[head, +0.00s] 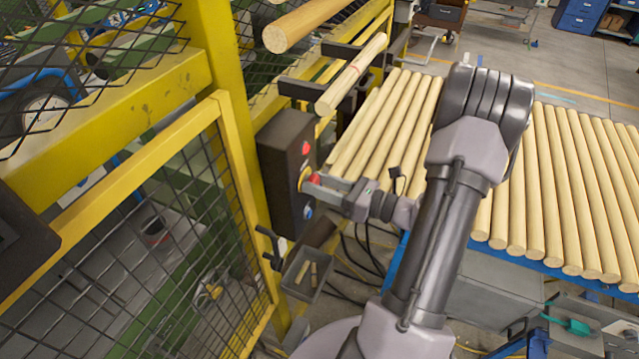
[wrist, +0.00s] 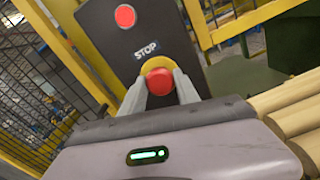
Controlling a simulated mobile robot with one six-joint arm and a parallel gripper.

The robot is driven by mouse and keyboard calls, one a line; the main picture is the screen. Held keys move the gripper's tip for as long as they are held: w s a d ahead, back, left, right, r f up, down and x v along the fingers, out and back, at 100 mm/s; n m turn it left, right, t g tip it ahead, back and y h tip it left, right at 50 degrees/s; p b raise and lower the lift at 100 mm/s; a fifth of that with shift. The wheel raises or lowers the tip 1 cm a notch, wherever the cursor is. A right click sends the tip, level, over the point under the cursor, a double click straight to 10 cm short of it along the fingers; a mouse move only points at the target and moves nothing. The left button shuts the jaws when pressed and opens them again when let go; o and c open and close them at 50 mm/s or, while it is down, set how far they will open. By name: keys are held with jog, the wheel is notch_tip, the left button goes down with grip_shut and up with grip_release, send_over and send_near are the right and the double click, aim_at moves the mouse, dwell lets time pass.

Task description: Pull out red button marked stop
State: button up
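The red stop button (wrist: 159,82) sits on a yellow base (wrist: 155,65) on a dark control box (wrist: 130,40), under a label reading STOP (wrist: 146,50). In the head view the button (head: 315,179) shows on the side of the control box (head: 280,168), partly covered by my gripper (head: 325,187). In the wrist view the two grey fingers of my gripper (wrist: 160,88) lie along the left and right sides of the button, with no clear gap at either side. The fingers look shut on it. Whether the button is pressed in or out cannot be told.
Another red round button or lamp (wrist: 125,16) is above the label. A blue button (head: 308,212) is below. A yellow mesh fence (head: 235,130) stands left of the box. Wooden rods (head: 385,125) lie right, and a grey tray (head: 303,272) hangs below.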

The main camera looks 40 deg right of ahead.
grip_shut()
jog(key=shift+v, duration=0.8)
jog(key=o, duration=0.6)
grip_release()
jog(key=shift+s, duration=0.1)
